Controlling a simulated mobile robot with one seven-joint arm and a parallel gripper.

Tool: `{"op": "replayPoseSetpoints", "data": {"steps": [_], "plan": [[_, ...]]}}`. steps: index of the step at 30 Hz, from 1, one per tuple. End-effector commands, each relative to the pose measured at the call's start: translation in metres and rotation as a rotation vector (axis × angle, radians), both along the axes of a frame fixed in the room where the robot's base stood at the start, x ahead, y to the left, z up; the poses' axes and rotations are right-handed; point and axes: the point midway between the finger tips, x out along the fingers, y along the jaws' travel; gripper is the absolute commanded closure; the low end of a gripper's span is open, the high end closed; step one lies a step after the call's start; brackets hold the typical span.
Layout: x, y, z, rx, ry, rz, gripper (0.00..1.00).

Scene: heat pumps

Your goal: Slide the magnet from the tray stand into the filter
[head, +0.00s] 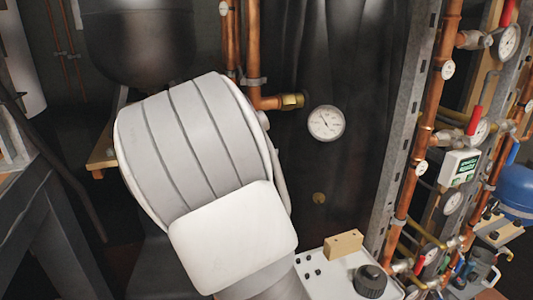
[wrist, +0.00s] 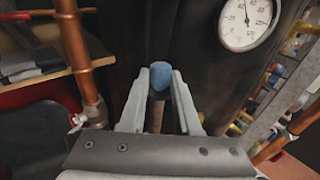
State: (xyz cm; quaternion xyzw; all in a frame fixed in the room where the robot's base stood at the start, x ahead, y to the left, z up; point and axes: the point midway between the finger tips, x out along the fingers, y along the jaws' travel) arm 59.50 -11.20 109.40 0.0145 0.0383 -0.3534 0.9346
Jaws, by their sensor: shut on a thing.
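In the wrist view my gripper (wrist: 160,82) is shut on a short piece with a blue cap (wrist: 159,70) and a darker shaft below it. This looks like the magnet, held between the two pale fingers. In the head view my white arm hides the gripper and the held piece. A white panel with black holes (head: 312,284) at the bottom carries a wooden block (head: 344,245) and a black knob (head: 370,281); I cannot tell whether it is the tray stand. I cannot pick out the filter for sure.
A round gauge (head: 326,123) sits on the dark tank-like surface (head: 360,60) behind my arm. A copper pipe with a brass end (head: 291,100) is left of it. Copper pipes, valves and gauges (head: 430,140) crowd the right. A wooden shelf (wrist: 40,72) is at the left in the wrist view.

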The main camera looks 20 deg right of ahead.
Motion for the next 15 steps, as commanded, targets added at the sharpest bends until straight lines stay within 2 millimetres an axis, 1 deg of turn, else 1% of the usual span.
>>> {"op": "replayPoseSetpoints", "data": {"steps": [1,6,7,8,15], "plan": [[0.0,0.0,-0.01,-0.001,0.0,0.0,1.0],[0.0,0.0,-0.027,-0.002,0.001,-0.001,1.0],[0.0,0.0,-0.021,-0.001,-0.001,-0.001,1.0],[0.0,0.0,-0.02,-0.001,-0.001,-0.001,1.0],[0.0,0.0,-0.023,-0.001,-0.001,-0.002,1.0]]}}
